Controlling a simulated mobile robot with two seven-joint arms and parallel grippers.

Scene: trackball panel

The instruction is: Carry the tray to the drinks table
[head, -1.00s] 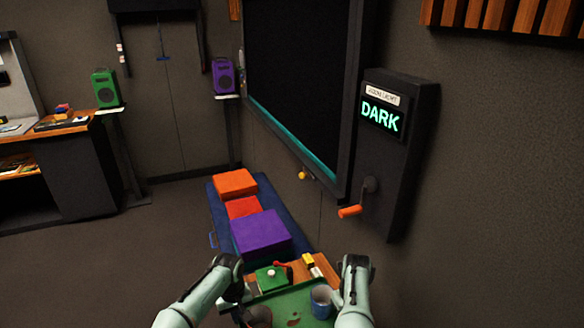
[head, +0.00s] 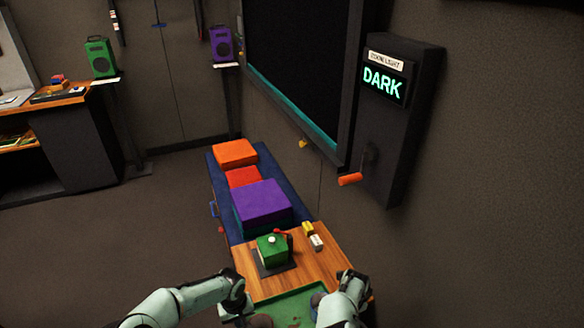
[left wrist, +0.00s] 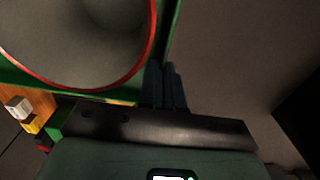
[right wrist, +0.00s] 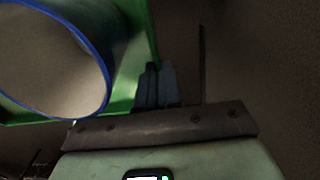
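The green tray (head: 290,303) is at the bottom of the head view, in front of the wooden tabletop. My left gripper (left wrist: 165,78) is at the tray's left side, its fingers close together on the green edge. My right gripper (right wrist: 155,78) is at the right side, fingers likewise closed on the edge. A red-rimmed cup (left wrist: 80,40) and a blue-rimmed cup (right wrist: 55,60) stand on the tray; in the head view they are mostly hidden or cut off. I cannot tell which table is the drinks table.
The wooden tabletop (head: 310,268) holds a green box with a white ball (head: 272,248) and small yellow and white blocks. Beyond are coloured blocks (head: 262,203) on a blue mat. A crank panel (head: 400,120) is on the right wall. Floor (head: 120,225) is clear at left.

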